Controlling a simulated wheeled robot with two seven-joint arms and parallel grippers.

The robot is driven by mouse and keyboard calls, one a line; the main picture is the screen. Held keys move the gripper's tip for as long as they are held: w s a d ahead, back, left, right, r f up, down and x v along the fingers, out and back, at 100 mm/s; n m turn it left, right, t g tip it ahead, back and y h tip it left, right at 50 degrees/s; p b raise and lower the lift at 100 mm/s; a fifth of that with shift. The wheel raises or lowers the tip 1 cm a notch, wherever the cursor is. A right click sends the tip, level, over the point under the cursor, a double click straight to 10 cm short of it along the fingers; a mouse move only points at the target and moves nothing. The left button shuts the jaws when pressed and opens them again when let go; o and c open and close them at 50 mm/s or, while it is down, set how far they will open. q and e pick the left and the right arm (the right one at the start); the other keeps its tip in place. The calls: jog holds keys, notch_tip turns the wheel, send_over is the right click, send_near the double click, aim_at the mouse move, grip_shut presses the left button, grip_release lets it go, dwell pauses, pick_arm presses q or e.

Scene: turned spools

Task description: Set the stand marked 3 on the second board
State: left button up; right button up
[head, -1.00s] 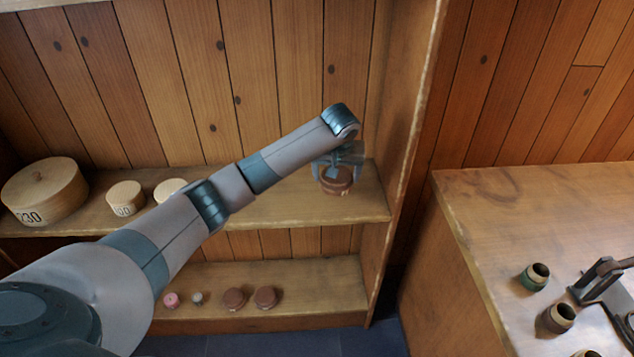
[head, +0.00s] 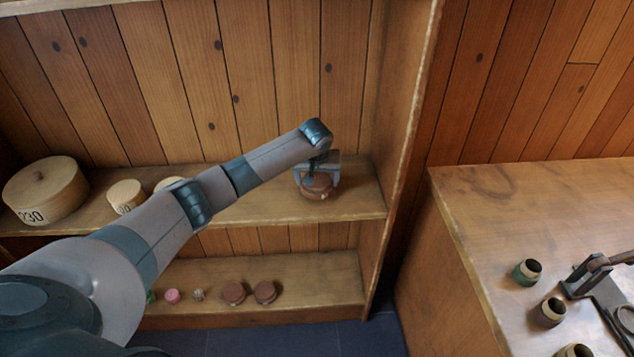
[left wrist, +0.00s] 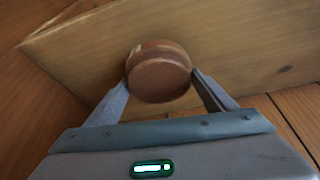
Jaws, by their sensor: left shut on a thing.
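A round red-brown turned stand (head: 316,190) is between the fingers of my left gripper (head: 318,182), at the right end of the middle shelf board (head: 355,195). In the left wrist view, the stand (left wrist: 158,75) shows its round face, with the fingers of my left gripper (left wrist: 163,82) against its two sides. The gripper is shut on it. A small pale mark shows on its side, but I cannot read a number. I cannot tell whether its base touches the board. My right gripper is not in view.
Round pale boxes, one marked 230 (head: 45,190), stand left on the middle board. The lower board (head: 320,275) holds two brown round pieces (head: 248,293) and small pink and grey ones. A side panel (head: 400,120) closes the right. A bench (head: 490,220) holds several pots and a dark metal tool.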

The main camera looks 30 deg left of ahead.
pick_arm(q)
jog(key=shift+f, duration=0.95)
jog(key=shift+f, duration=0.15)
jog(key=o, duration=1.2)
jog(key=shift+c, duration=0.2)
jog(key=b+v, duration=0.1)
jog(key=v, duration=1.1)
jog(key=shift+d, duration=0.1)
